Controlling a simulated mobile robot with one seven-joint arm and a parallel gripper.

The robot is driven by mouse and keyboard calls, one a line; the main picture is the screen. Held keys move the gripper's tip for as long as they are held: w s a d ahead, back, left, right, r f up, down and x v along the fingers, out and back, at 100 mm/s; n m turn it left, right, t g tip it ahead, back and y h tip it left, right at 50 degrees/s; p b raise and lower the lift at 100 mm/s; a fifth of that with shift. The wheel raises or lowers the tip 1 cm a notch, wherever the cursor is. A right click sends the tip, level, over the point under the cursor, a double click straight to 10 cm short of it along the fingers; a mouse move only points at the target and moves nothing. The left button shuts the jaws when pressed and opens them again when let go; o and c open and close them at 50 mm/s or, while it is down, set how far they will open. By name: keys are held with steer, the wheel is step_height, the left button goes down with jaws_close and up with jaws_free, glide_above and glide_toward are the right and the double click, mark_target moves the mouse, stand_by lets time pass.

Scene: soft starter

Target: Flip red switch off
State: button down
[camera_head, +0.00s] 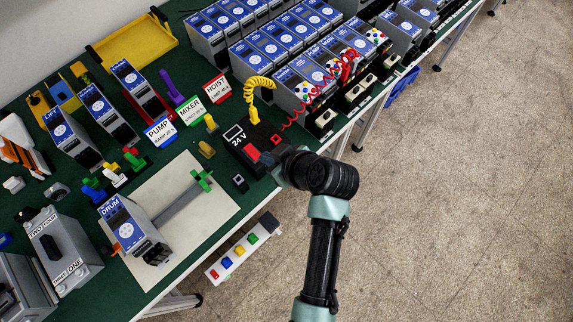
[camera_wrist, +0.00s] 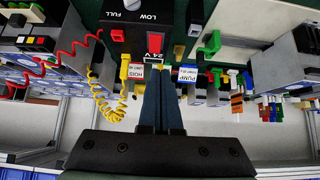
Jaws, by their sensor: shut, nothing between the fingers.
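The black 24 V box (camera_head: 235,134) stands at the green bench's front edge in the head view. It carries a red switch (camera_head: 252,153), which also shows in the wrist view (camera_wrist: 154,42) above the 24 V label. My gripper (camera_wrist: 160,82) is shut and empty, its dark fingers pointing at the box just below the label and the red switch. I cannot tell whether the fingertips touch the box. In the head view my arm's end covers the box's right side, and the fingers are hard to make out.
A yellow coiled cord (camera_head: 257,83) and a red coiled cord (camera_head: 318,100) run by the box. Sign cards for PUMP (camera_head: 160,131), MIXER (camera_head: 190,109) and HOIST (camera_head: 217,88) stand behind it. A grey-blue DRUM unit (camera_head: 128,226) sits left on a pale board (camera_head: 215,215). Floor at right is clear.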

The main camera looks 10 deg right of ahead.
steer(key=v, duration=0.3)
steer(key=b+v, duration=0.1)
steer(key=v, duration=0.1)
steer(key=shift+s+d+f, duration=0.25)
steer(key=shift+s+f, duration=0.05)
steer(key=shift+s, duration=0.1)
steer(key=w+r+m+t+h+b, duration=0.1)
steer(key=w+r+t, duration=0.25)
steer(key=r, duration=0.65)
steer(key=w+r+m+t+h, duration=0.1)
steer(key=w+r+t+h, duration=0.3)
steer(key=r, duration=0.7)
steer(key=w+r+m+t+y+b, duration=0.1)
steer(key=w+r+t, duration=0.3)
steer(key=r, duration=0.6)
steer(key=s+a+r+m+t, duration=0.1)
steer(key=s+r+t, duration=0.2)
steer(key=r, duration=0.6)
steer(key=s+a+r+m+t, duration=0.1)
steer(key=s+r+t, duration=0.2)
steer(key=s+r, duration=0.2)
steer(key=s+a+r+m+t+h, duration=0.1)
steer(key=s+r+m+t, duration=0.1)
steer(key=r, duration=1)
steer(key=shift+s+a+r+t, duration=0.25)
steer(key=shift+s+r+t, duration=0.15)
steer(key=shift+s, duration=0.55)
